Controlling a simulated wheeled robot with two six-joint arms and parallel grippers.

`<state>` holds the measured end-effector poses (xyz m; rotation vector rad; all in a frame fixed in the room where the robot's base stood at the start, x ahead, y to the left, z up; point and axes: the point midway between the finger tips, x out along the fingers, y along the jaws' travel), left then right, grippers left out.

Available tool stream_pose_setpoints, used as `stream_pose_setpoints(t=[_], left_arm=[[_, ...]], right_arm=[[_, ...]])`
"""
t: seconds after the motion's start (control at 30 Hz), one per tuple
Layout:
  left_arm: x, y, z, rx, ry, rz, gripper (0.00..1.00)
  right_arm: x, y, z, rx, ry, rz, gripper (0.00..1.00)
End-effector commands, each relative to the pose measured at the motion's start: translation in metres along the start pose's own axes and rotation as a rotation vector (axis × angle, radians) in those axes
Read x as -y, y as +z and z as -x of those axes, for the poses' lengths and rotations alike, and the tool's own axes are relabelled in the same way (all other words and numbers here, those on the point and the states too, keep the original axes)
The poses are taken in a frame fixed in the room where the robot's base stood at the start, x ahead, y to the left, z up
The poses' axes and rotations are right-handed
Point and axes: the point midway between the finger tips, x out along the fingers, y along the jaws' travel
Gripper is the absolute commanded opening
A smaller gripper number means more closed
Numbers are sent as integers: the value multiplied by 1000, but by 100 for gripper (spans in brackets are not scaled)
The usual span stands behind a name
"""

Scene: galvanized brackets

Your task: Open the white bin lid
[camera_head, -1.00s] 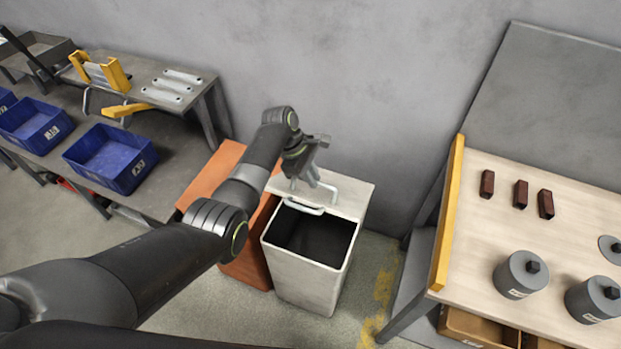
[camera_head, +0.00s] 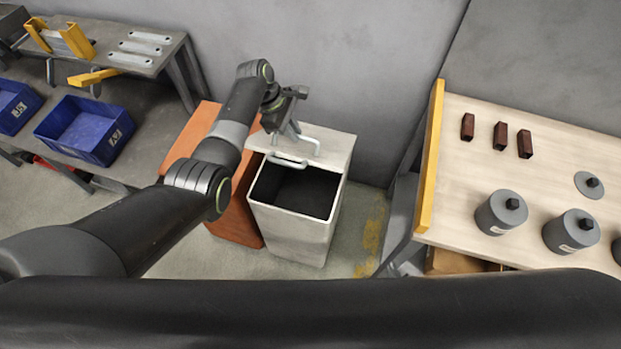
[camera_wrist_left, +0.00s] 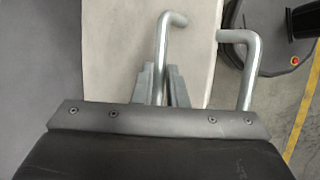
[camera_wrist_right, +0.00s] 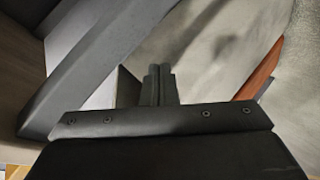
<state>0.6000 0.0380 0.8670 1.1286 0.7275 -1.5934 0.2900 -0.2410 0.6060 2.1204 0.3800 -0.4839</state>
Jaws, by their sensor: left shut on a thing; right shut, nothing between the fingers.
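The white bin (camera_head: 293,236) stands on the floor with a dark open mouth at its front. Its pale lid panel (camera_head: 335,148) lies at the back of the top, beside the wall. A metal handle (camera_head: 318,144) is on the panel, and another bar (camera_head: 288,163) is at the mouth's back edge. My left gripper (camera_head: 293,130) is over the panel at the handle's left end. In the left wrist view my left gripper (camera_wrist_left: 162,78) is shut on a bent metal bar (camera_wrist_left: 163,48), the handle. My right gripper (camera_wrist_right: 160,84) is shut and empty; the head view does not show it.
An orange bin (camera_head: 237,212) stands close against the white bin's left side. A table (camera_head: 465,178) with a yellow edge is to the right, holding grey cylinders (camera_head: 501,213) and red-brown blocks (camera_head: 500,136). Blue crates (camera_head: 86,130) are at left.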

Motion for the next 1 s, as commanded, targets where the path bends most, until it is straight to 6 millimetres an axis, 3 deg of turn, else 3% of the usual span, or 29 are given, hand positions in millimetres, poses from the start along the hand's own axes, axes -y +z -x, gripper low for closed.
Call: stream_pose_setpoints(t=[0.17, 0.37, 0.43, 0.6, 0.7, 0.8, 1.0], left_arm=[[-2, 0, -2, -1, 12, -1, 0], [-2, 0, -2, -1, 12, -1, 0], [-2, 0, -2, -1, 12, -1, 0], [-2, 0, -2, -1, 12, -1, 0], [-2, 0, -2, -1, 12, -1, 0], [-2, 0, -2, -1, 12, -1, 0], [-2, 0, -2, -1, 12, -1, 0]], right_arm=[[-38, -65, -7, -240, 205, 292, 0], [-73, -135, 9, -463, 491, 598, 0], [-85, -167, 13, -555, 612, 710, 0], [-103, -231, 33, -751, 900, 939, 0], [-107, -260, 42, -848, 1056, 1038, 0], [-107, -282, 48, -942, 1185, 1115, 0], [-88, -252, 8, -910, 974, 1238, 0]])
